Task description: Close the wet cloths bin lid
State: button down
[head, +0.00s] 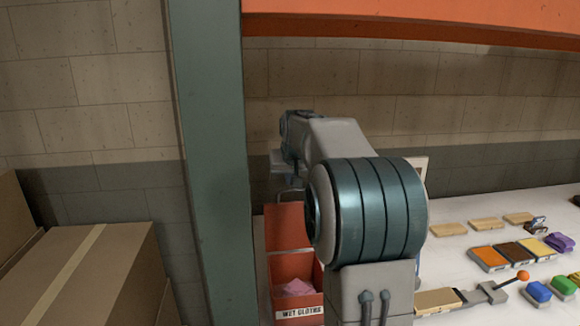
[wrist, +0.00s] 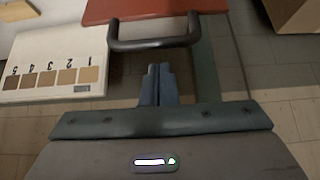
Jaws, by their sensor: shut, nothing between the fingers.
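The red wet cloths bin (head: 308,268) stands on the white surface beside the green post, with a "WET CLOTHS" label on its front. Its red lid (head: 286,226) is open and stands raised at the back; a pink cloth shows inside. In the wrist view the lid (wrist: 135,9) is at the top edge, with its dark bar handle (wrist: 155,43) just beyond my fingertips. My gripper (wrist: 158,68) is shut and empty, its fingers together close to the handle; contact cannot be told. In the head view my arm partly hides the bin's right side, and the gripper is small above the lid.
A green post (head: 212,170) stands left of the bin, and cardboard boxes (head: 75,270) are at the lower left. Colour blocks, wooden pieces and an orange-knobbed lever (head: 523,276) lie to the right. A numbered swatch board (wrist: 55,60) shows in the wrist view.

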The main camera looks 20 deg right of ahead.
jog(key=shift+s+a+f, duration=0.2)
jog(key=shift+s+f, duration=0.1)
jog(key=shift+s, duration=0.4)
jog(key=shift+s+f, duration=0.1)
